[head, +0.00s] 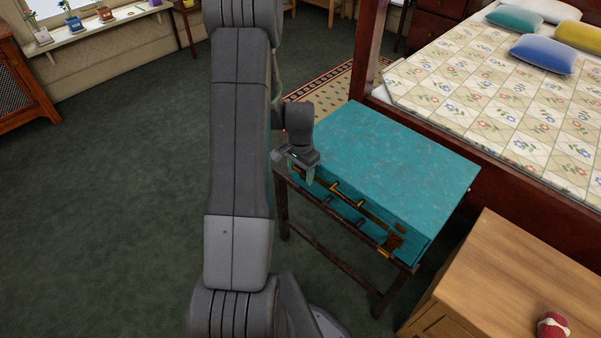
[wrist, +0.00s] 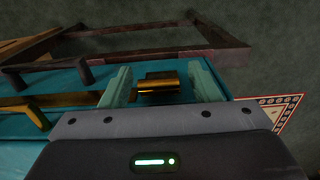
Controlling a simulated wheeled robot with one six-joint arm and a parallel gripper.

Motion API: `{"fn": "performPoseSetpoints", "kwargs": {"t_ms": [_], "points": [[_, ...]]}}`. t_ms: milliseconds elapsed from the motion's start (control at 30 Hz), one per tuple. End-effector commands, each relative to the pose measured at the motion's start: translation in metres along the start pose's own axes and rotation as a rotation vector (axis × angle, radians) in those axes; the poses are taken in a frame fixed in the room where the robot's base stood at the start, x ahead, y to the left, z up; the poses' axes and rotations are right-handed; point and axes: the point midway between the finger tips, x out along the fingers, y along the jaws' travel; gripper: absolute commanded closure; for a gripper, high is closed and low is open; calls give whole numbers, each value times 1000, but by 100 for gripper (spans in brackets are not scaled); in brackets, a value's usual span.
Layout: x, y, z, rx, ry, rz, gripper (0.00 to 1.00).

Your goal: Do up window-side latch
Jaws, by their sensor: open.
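The teal case (head: 400,150) lies flat and closed-looking on a dark stand. My gripper (head: 301,172) is at the left, window-side end of its front face. In the wrist view my gripper (wrist: 160,84) is open, with its two pale green fingers apart. The brass window-side latch (wrist: 158,90) shows between them, with a dark brown piece beside it; nothing looks gripped. I cannot tell whether this latch is fastened. In the head view my gripper hides it. The other brass latch (head: 384,252) is at the right end of the front, below a brown patch.
A brass handle (head: 368,208) runs along the case front; part of it shows in the wrist view (wrist: 32,104). The stand's dark rail (head: 340,248) juts out below. A wooden cabinet (head: 500,265) stands at right, a bed (head: 470,80) behind. The carpet at left is clear.

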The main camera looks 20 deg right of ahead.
Motion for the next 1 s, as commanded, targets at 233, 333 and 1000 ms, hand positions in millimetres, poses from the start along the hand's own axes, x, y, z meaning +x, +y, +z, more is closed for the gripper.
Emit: {"fn": "performPoseSetpoints", "kwargs": {"t_ms": [233,333,1000], "points": [[1,0,0,0,0,0,44],[1,0,0,0,0,0,60],[-2,0,-5,0,-120,0,100]]}}
